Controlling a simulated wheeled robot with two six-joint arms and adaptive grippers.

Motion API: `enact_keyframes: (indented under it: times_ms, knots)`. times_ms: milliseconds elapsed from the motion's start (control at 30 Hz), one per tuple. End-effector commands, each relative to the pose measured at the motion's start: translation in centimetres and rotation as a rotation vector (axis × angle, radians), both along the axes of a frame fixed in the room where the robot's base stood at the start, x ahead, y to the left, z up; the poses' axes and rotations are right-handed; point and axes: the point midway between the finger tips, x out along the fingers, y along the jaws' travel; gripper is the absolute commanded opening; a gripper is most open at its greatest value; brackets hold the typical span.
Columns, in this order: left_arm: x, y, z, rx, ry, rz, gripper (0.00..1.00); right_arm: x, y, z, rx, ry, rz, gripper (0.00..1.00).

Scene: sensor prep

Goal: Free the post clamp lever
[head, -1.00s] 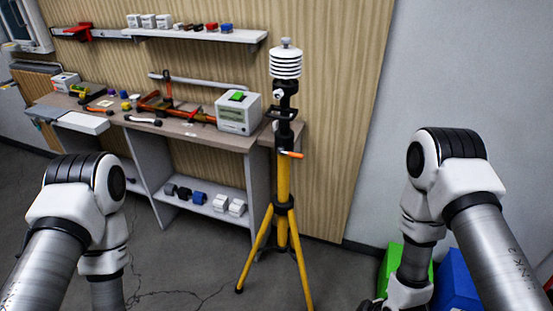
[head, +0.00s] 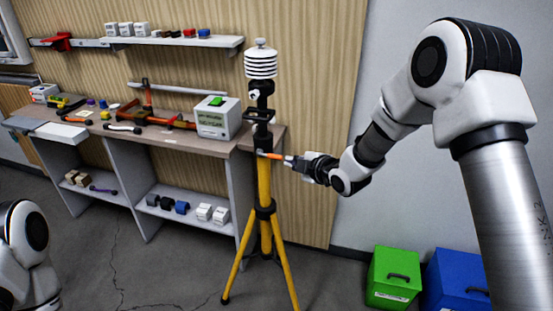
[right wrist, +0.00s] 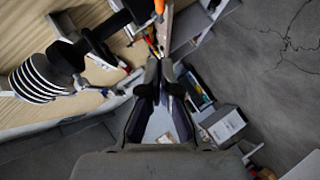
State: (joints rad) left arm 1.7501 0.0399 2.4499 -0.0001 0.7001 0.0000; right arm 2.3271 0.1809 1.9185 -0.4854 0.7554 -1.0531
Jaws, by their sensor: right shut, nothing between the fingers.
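The yellow tripod post (head: 264,183) stands upright in front of the bench, with a white louvred sensor (head: 261,63) on its black top section. The orange clamp lever (head: 271,155) sticks out to the right from the post, just below the black collar. My right gripper (head: 291,162) is beside the lever's outer end. Its fingers are shut with nothing between them; whether they touch the lever I cannot tell. In the right wrist view the shut fingers (right wrist: 160,75) point towards the scene, with the white sensor (right wrist: 38,80) at the left. My left gripper is out of view.
A shelf (head: 170,43) hangs above. Green (head: 393,278) and blue (head: 455,280) boxes stand on the floor at the right.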

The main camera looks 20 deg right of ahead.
Motion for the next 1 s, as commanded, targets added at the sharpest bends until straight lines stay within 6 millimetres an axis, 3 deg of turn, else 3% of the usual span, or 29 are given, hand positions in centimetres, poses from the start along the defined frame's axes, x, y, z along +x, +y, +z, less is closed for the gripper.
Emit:
enact_keyframes:
  times_ms: [167,533,600,800,1000]
  knots:
    - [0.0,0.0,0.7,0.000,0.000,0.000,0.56,1.7,0.5,-0.7,-0.002,0.003,0.001,0.00]
    - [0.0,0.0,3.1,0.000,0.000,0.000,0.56,8.7,2.6,-3.7,-0.001,0.001,0.002,0.00]
    - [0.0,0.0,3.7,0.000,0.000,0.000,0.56,9.6,1.9,-4.4,0.001,0.002,-0.001,0.00]
    - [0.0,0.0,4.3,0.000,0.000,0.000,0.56,11.2,0.8,-5.9,0.001,0.001,0.000,0.00]
    - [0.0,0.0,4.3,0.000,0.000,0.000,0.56,11.5,0.7,-6.2,0.000,0.001,-0.001,0.00]
